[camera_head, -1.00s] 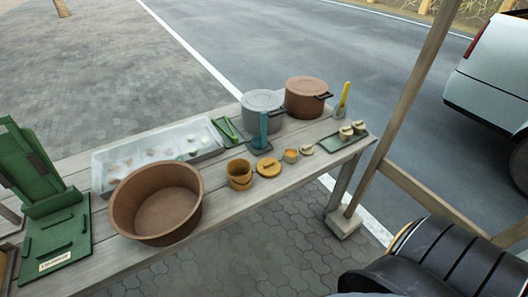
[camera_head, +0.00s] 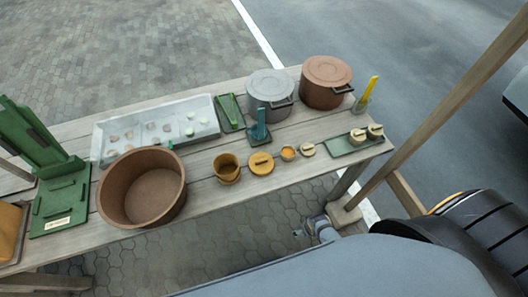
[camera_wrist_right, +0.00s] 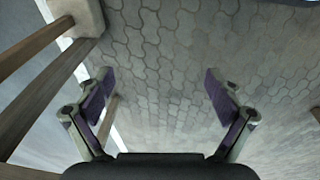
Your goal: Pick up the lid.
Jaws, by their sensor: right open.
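A round ochre lid (camera_head: 261,163) with a bar handle lies flat on the wooden table near its front edge. It is just right of an ochre pot (camera_head: 227,168). A smaller pale lid-like disc (camera_head: 307,150) lies farther right, past a small cup (camera_head: 288,153). My right gripper (camera_head: 303,232) is below and in front of the table edge, apart from everything on it. In the right wrist view, its fingers (camera_wrist_right: 158,88) are wide apart with only paving between them. The lid is not in that view. My left gripper is not in view.
A large brown basin (camera_head: 142,187) stands left of the pot. A grey pot (camera_head: 269,94) and a brown pot (camera_head: 327,82) stand behind. A green tray (camera_head: 345,146) with small pots is at the right end. A wooden post (camera_head: 440,100) rises at the right.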

